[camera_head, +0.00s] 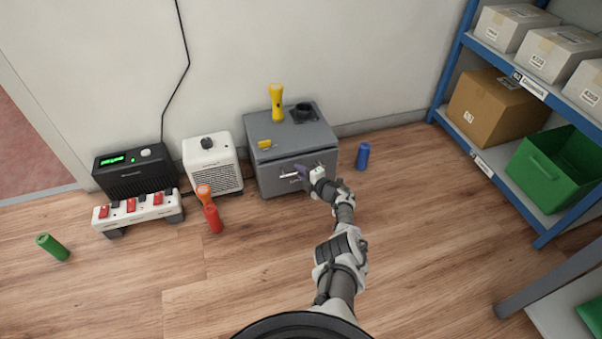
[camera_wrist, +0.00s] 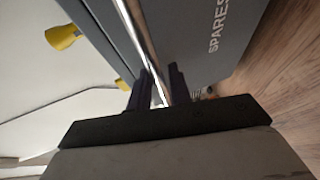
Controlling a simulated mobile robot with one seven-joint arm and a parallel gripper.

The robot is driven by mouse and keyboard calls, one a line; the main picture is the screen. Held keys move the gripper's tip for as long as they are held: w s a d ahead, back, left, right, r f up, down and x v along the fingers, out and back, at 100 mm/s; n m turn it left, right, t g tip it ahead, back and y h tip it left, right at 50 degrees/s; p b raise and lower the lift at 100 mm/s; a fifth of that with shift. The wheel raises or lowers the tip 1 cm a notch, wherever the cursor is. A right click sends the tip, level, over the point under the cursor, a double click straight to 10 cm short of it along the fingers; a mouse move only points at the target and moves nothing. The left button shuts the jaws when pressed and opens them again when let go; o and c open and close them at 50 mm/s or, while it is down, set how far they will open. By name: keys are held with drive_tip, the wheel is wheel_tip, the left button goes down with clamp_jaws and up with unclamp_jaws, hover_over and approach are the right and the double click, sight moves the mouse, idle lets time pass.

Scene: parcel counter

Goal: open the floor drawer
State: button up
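The floor drawer is a grey metal cabinet (camera_head: 291,157) standing on the floor against the wall. Its drawer front looks shut and carries a horizontal metal bar handle. In the wrist view the grey front (camera_wrist: 205,40) with the word SPARES shows close up, and the shiny handle bar (camera_wrist: 138,30) runs between my fingers. My gripper (camera_head: 304,172) is at the handle in front of the drawer. In the wrist view its two dark fingers (camera_wrist: 160,88) lie on either side of the bar. Whether they press on it is not clear.
A yellow flashlight (camera_head: 276,102) and a dark cup-like holder (camera_head: 304,112) stand on the cabinet. A blue cylinder (camera_head: 363,156) stands to its right, a white heater (camera_head: 212,163) to its left. Shelving (camera_head: 455,75) is at right. Floor in front is mostly clear.

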clamp_jaws()
drive_tip(key=shift+s, duration=0.1)
drive_tip(key=s+d+p, duration=0.2)
drive_tip(key=s+p, duration=0.4)
drive_tip(key=s, duration=0.2)
drive_tip(key=s+d+p, duration=0.3)
drive_tip(key=s+p, duration=0.3)
drive_tip(key=s, duration=0.2)
drive_tip(key=shift+p, duration=0.4)
drive_tip(key=shift+d, duration=0.1)
drive_tip(key=shift+o, duration=1.7)
unclamp_jaws()
